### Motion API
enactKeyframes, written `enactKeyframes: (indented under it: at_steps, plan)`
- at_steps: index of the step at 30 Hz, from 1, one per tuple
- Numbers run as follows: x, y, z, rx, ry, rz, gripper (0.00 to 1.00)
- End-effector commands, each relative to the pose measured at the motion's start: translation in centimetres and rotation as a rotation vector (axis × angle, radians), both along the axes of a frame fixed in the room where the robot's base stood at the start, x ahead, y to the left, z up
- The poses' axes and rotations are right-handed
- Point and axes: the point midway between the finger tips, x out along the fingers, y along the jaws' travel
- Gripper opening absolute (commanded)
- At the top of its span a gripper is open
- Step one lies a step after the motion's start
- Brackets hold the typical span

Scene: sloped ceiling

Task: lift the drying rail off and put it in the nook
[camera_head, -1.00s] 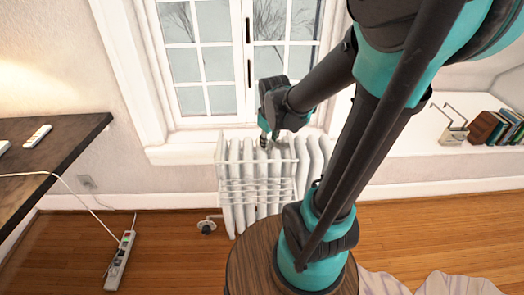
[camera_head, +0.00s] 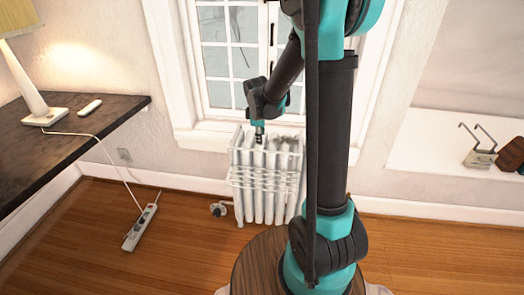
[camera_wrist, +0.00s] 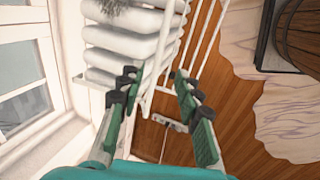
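The drying rail (camera_head: 262,180) is a white wire rack hung on the front of the white radiator (camera_head: 250,212) below the window. My gripper (camera_head: 260,135) is at the rail's top in the head view, pointing down. In the wrist view my gripper (camera_wrist: 155,76) is open, its fingers apart with a white bar of the rail (camera_wrist: 150,95) between them. Contact with the bar cannot be told. The nook (camera_head: 425,155) is likely the white recessed ledge at the right, under the sloping wall.
A dark desk (camera_head: 60,150) with a lamp (camera_head: 35,95) is at the left. A power strip (camera_head: 140,228) and cable lie on the wooden floor. A window sill (camera_wrist: 55,145) is close to my gripper.

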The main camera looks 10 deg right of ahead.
Motion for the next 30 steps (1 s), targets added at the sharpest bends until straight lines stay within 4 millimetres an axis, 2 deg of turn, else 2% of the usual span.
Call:
enactKeyframes:
  at_steps: [18,24,30]
  plan:
    - [2.7,-0.9,-8.7,0.001,0.000,-0.002,0.34]
    - [3.3,-1.1,-10.6,0.000,0.000,-0.001,0.34]
    - [3.5,-1.2,-11.4,0.000,0.000,-0.001,0.34]
